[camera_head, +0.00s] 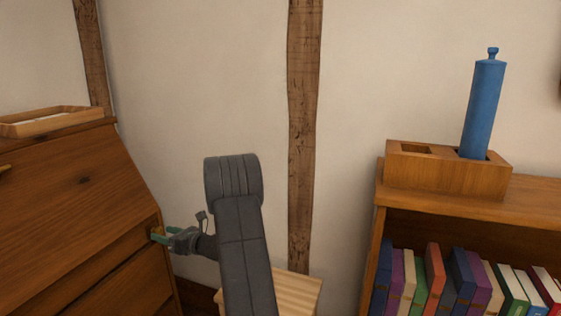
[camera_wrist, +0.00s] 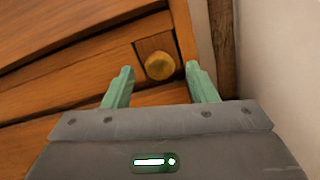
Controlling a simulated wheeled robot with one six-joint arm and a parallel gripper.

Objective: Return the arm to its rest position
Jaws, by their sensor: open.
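My gripper (camera_head: 160,235) is at the lower left in the head view, beside the right edge of a wooden slant-front desk (camera_head: 75,200). Its two green fingers are spread apart and empty in the wrist view (camera_wrist: 161,85). A round brass knob (camera_wrist: 160,66) on a small wooden drawer front shows beyond and between the fingertips. I cannot tell exactly how far the fingertips are from it. My dark grey arm rises in the middle of the head view and bends down to the left toward the gripper.
A wooden bookcase (camera_head: 375,205) stands at the right with several books inside. On it, a wooden holder (camera_head: 440,175) bears a tall blue cylinder (camera_head: 484,110). A shallow wooden tray (camera_head: 50,122) lies on the desk. A light slatted wooden surface (camera_head: 297,290) is low behind my arm.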

